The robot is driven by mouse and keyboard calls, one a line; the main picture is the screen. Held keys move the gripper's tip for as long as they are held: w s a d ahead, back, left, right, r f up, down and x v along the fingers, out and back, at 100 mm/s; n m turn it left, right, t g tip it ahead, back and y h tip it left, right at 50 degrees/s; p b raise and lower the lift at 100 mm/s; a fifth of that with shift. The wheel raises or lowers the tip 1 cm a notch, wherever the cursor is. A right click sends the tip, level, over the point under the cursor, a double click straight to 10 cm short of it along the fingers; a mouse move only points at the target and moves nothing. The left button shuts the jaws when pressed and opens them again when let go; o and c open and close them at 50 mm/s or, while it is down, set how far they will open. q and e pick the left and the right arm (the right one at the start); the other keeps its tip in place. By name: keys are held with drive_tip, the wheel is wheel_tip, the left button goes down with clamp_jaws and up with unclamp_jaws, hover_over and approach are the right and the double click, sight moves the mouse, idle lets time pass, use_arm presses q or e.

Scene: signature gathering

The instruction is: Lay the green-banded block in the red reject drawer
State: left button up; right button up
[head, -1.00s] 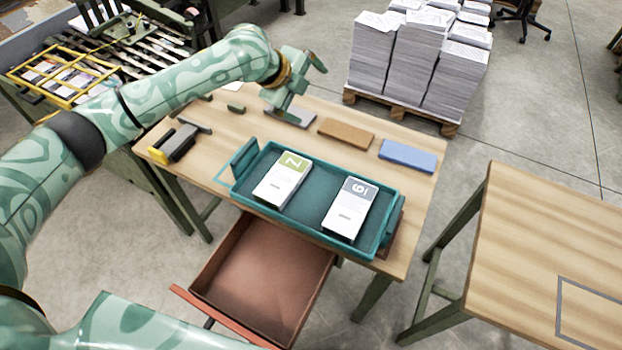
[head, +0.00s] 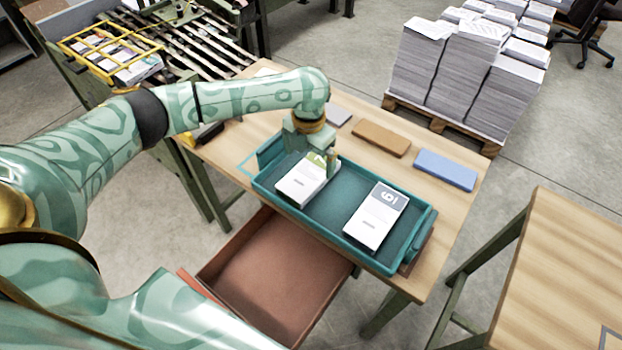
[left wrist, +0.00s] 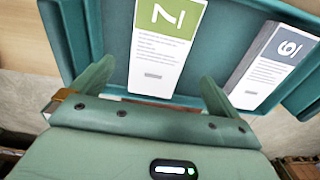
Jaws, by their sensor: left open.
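The green-banded block (head: 302,184), white with a green end marked 7 or 2, lies in the left part of the teal tray (head: 331,245). In the left wrist view the block (left wrist: 160,55) lies ahead, between the lines of my two fingers. My left gripper (head: 322,158) is over the tray at the block's far end and partly covers its green band. The gripper (left wrist: 155,85) is open with nothing held. The red reject drawer (head: 270,275) is pulled out below the table's front edge and looks empty. My right gripper is not seen.
A grey-banded block (head: 376,217) marked 6 or 9 lies in the tray's right part. Grey, brown (head: 381,138) and blue (head: 445,169) slabs lie behind the tray. Another table (head: 560,270) stands at right. Paper stacks (head: 465,75) stand on a pallet behind.

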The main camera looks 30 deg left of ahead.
sight(309, 173)
use_arm(q)
drive_tip(key=f+b, duration=0.1)
drive_tip(key=f, duration=0.2)
drive_tip(key=f+b, duration=0.2)
drive_tip(key=f, duration=0.1)
drive_tip(key=shift+w+a+f, duration=0.15)
drive_tip(key=shift+w+f, duration=0.05)
drive_tip(key=shift+r, duration=0.2)
drive_tip(key=shift+c, duration=0.7)
drive_tip(key=c, duration=1.1)
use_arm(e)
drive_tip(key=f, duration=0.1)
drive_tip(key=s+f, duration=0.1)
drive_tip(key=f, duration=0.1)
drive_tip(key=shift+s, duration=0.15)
